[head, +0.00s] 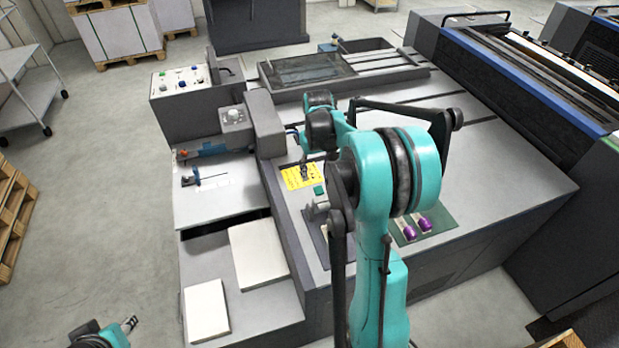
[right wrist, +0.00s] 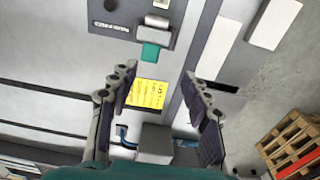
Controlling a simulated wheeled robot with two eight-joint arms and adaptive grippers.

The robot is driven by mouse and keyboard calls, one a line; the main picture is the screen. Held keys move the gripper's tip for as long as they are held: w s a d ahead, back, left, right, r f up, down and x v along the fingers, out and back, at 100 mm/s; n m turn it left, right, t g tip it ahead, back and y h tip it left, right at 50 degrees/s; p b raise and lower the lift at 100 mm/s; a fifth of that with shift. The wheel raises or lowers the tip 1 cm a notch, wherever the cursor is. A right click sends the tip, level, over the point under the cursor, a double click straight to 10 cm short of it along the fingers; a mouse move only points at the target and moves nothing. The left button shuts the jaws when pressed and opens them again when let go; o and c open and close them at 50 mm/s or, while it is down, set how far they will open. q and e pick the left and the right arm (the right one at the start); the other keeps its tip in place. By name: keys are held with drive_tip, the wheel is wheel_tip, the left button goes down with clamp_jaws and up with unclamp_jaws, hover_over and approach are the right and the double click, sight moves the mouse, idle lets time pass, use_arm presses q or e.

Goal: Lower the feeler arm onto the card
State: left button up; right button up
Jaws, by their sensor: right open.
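My right gripper (head: 306,172) is over the press top, partly hidden by my own arm. In the right wrist view its fingers (right wrist: 160,76) are wide apart with nothing between them. A yellow card-like label (head: 292,179) lies below it and shows between the fingers in the right wrist view (right wrist: 147,94). A thin blue lever (right wrist: 122,136) sits beside a grey block (right wrist: 155,143). I cannot tell whether this lever is the feeler arm, or which piece is the card.
A green block (head: 319,190) sits beside the label. A side board (head: 215,205) carries a thin dark piece and has a blue bar (head: 215,150) behind it. Paper stacks (head: 258,254) lie in front. Purple-ended items (head: 424,224) lie on a green mat right of my arm.

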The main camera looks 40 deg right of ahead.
sight(318, 188)
drive_tip(key=shift+w+d+f+g, duration=0.15)
drive_tip(key=shift+w+d+f, duration=0.15)
drive_tip(key=shift+d+f, duration=0.2)
drive_tip(key=shift+w+d+f+g, duration=0.15)
drive_tip(key=shift+w+d+f, duration=0.15)
drive_tip(key=shift+d, duration=0.25)
drive_tip(key=shift+f, duration=0.35)
wheel_tip(318, 188, down, 7)
drive_tip(key=shift+f+b, duration=0.15)
drive_tip(key=shift+b, duration=0.55)
clamp_jaws()
